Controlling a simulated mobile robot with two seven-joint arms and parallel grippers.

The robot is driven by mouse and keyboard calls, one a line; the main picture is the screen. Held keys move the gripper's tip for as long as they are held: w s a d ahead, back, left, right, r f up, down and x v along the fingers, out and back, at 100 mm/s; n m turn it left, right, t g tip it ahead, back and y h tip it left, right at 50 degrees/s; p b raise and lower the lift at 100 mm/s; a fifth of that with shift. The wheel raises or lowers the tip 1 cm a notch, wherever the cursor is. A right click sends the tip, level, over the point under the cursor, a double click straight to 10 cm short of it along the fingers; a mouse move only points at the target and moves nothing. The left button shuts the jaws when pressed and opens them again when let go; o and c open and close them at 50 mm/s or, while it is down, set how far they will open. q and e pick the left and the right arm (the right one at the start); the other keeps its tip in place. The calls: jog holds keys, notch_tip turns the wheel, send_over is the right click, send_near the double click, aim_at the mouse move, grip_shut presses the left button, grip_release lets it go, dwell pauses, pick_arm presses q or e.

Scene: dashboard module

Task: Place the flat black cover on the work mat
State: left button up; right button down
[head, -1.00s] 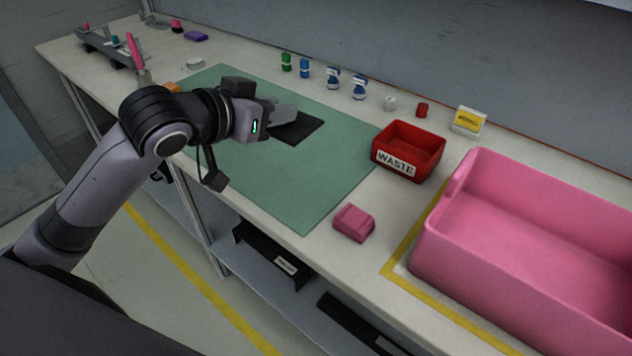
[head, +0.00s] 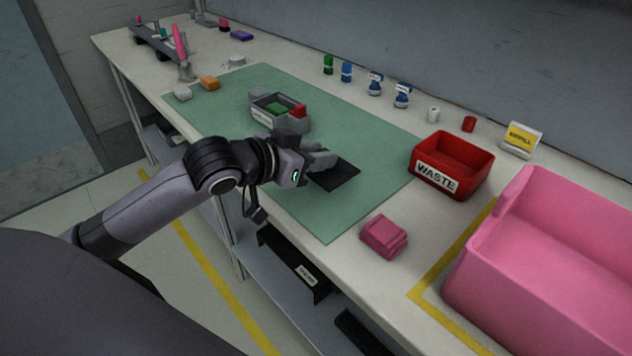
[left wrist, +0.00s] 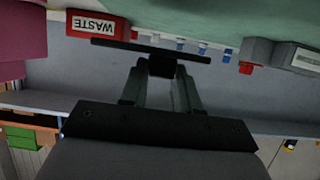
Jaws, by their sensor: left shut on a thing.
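The flat black cover (head: 340,176) is a thin dark plate. In the left wrist view the cover (left wrist: 110,44) shows nearly edge-on, gripped at a small block between the fingertips (left wrist: 160,66). The green work mat (head: 225,95) lies on the bench beneath; it fills the top of the left wrist view (left wrist: 200,14). The cover is over the mat's front right part and seems a little above it; exact gap cannot be told. My right gripper is not in view.
A grey module (head: 296,123) with green and red parts stands on the mat behind my left gripper. A red waste bin (head: 447,172), a pink block (head: 384,237) and a large pink crate (head: 560,265) stand to the right. Several small bottles (head: 374,84) line the back.

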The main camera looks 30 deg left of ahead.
aim_at(316, 192)
pick_arm(q)
jog(key=shift+f+b, duration=0.45)
jog(key=shift+f, duration=2.15)
jog(key=shift+f, duration=0.15)
jog(key=o, duration=1)
jog(key=shift+p+v, duration=0.35)
jog(key=shift+v, duration=5.7)
